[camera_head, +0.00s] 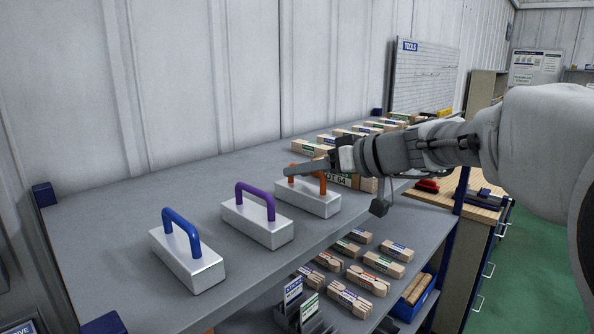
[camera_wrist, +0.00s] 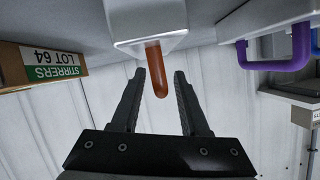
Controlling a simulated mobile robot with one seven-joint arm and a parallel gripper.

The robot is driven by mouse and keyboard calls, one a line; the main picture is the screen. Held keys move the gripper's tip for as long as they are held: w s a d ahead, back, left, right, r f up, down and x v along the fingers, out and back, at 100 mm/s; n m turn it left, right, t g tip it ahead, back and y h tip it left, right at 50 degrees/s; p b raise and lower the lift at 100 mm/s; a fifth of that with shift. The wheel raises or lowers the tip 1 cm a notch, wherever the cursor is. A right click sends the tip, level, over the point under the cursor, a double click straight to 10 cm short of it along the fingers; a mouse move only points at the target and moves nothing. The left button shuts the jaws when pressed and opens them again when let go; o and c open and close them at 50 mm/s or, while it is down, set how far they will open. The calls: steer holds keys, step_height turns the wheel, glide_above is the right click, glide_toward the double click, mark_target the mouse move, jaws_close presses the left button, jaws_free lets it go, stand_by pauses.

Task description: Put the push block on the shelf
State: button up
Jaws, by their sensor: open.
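Three silver push blocks with coloured handles stand in a row on the grey upper shelf (camera_head: 180,170): one with a blue handle (camera_head: 188,265), one with a purple handle (camera_head: 256,228) and one with an orange handle (camera_head: 310,200). My gripper (camera_head: 290,170) is at the orange-handled block, level with its handle. In the wrist view the picture is upside down. There the orange handle (camera_wrist: 159,72) shows between the two open, separated fingers, with the block body (camera_wrist: 140,18) above it. The fingers are not closed on the handle. The purple handle (camera_wrist: 268,64) is off to the right.
A stirrers box (camera_wrist: 45,68) stands close beside the orange-handled block, with several wooden packs (camera_head: 350,133) behind. The lower shelf holds several bundled sticks (camera_head: 370,285) and a blue bin (camera_head: 415,300). The wall (camera_head: 220,70) is behind. The upper shelf's left part is bare.

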steer(key=shift+r, duration=0.1)
steer(key=shift+r+p, duration=0.2)
steer(key=shift+p, duration=0.2)
steer(key=b+v, duration=0.2)
steer(key=v, duration=0.9)
steer(key=s+d+f+m+g+h, duration=0.2)
steer(key=s+f+m+h, duration=0.5)
steer(key=s+f, duration=1.4)
steer(key=h, duration=0.3)
steer(key=shift+d+g+h, duration=0.2)
steer(key=shift+g+h, duration=0.2)
steer(key=shift+d, duration=0.15)
